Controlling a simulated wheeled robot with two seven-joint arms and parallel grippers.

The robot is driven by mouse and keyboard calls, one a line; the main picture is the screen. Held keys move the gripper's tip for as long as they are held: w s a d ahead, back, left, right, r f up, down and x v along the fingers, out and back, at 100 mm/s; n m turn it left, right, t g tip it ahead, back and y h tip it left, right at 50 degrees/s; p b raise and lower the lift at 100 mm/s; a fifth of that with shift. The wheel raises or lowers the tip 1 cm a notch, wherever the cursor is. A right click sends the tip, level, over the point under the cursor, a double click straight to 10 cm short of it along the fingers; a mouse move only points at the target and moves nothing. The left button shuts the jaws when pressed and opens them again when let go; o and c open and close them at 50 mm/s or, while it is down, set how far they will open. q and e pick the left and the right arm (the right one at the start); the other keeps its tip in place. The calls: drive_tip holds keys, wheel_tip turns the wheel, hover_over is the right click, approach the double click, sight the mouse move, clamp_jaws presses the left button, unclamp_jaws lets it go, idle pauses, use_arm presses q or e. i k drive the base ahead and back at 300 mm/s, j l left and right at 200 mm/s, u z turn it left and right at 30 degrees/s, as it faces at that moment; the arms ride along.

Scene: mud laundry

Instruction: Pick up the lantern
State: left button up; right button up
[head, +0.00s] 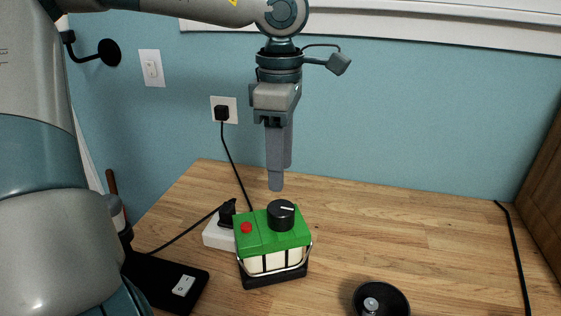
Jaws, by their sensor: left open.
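A lantern (272,238) with a green top, a black knob, a red button, a cream body and a dark base stands upright on the wooden counter. A thin wire handle hangs down across its front. My left gripper (277,186) points straight down above and a little behind the lantern's knob, apart from it. It is open and holds nothing; its fingers overlap in this view, so the gap barely shows. My right gripper is not in view.
A white power adapter (217,236) with a black plug sits close against the lantern's left. A black pad (165,278) lies at the left edge. A round black object (381,299) is front right. The wooden counter (420,235) is clear on the right, and a blue wall (420,110) stands behind.

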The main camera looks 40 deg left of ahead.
sight(265, 257)
drive_tip(key=k+l, duration=0.1)
drive_tip(key=k, duration=0.55)
drive_tip(key=k+l, duration=0.1)
drive_tip(key=k, duration=0.6)
drive_tip(key=k+l, duration=0.1)
drive_tip(key=k, duration=0.55)
